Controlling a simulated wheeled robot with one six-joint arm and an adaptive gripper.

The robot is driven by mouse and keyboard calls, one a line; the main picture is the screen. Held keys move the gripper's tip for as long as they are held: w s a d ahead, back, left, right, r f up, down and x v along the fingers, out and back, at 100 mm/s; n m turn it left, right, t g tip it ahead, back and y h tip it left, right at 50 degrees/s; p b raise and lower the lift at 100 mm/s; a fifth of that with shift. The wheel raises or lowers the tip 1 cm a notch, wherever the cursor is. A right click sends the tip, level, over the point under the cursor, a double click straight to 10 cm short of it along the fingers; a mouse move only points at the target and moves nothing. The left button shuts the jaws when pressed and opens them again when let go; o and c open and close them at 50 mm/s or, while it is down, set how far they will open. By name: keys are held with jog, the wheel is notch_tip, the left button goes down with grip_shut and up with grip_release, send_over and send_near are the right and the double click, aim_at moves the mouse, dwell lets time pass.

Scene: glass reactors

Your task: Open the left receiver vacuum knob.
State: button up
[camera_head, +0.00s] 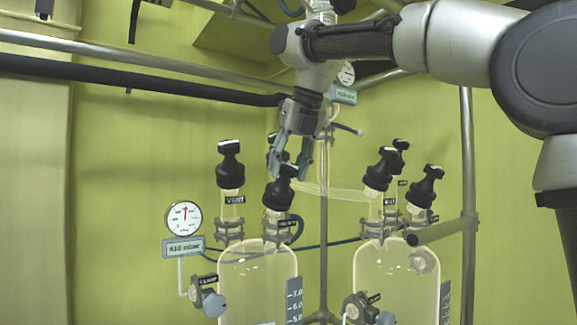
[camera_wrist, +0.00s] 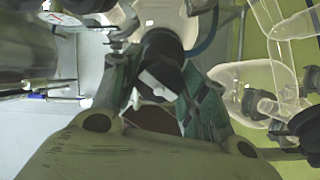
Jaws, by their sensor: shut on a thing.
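The left receiver (camera_head: 256,280) is a clear glass vessel with black-topped valves above it. Its right front black knob (camera_head: 278,194), taken as the vacuum knob, sits over a small dark label too small to read. My gripper (camera_head: 288,170) reaches down from above and is shut on this knob. In the wrist view, the black knob (camera_wrist: 162,62) with its pale-edged handle lies between the two greenish fingers of my gripper (camera_wrist: 160,82). The fingers hide part of the handle. The knob marked VENT (camera_head: 230,166) stands upright to the left, apart from my gripper.
The right receiver (camera_head: 395,285) stands to the right with several black knobs (camera_head: 427,184) on top. A round gauge (camera_head: 184,217) is at the left. A black horizontal rail (camera_head: 150,82) crosses behind my gripper. A vertical metal post (camera_head: 468,200) stands at the far right.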

jog(key=shift+n, duration=0.8)
jog(key=o, duration=1)
jog(key=shift+o, duration=0.2)
jog(key=v, duration=0.7)
jog(key=shift+r, duration=0.25)
jog(key=shift+s, duration=0.1)
